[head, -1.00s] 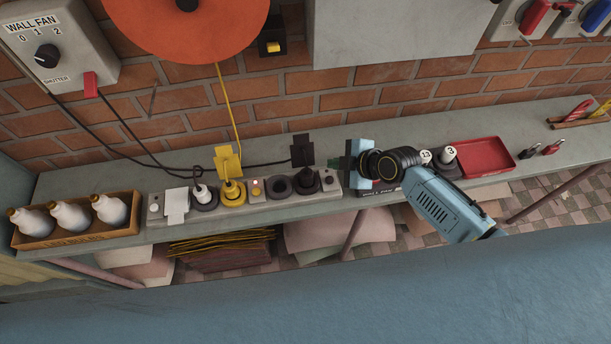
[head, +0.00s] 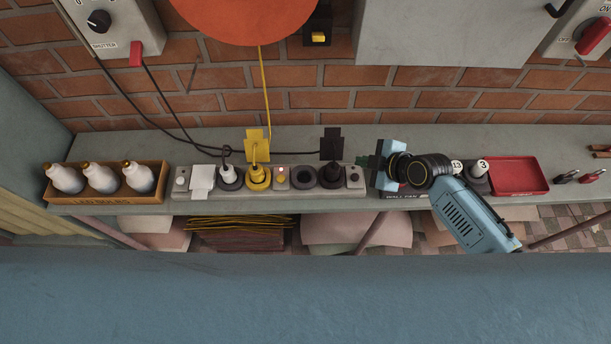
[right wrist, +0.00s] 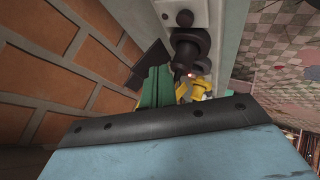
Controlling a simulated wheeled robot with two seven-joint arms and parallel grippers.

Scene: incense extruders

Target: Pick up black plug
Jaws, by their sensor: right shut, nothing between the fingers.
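The black plug (head: 332,174) sits upright in the rightmost socket of the grey power strip (head: 318,192). Its cord carries a square black tag (head: 331,143) just behind it. In the right wrist view the black plug (right wrist: 188,46) is beyond the fingers, with the dark tag (right wrist: 149,62) at its left. My right gripper (head: 363,161) is just right of the plug, apart from it, with its dark green fingers pointing left. The fingers (right wrist: 157,86) are shut and empty. My left gripper is not in view.
A yellow plug (head: 258,177) with a yellow tag and a white plug (head: 229,176) share the strip. A box of white bottles (head: 107,196) stands left. A red tray (head: 520,177) lies right. The brick wall (head: 420,100) is behind the shelf.

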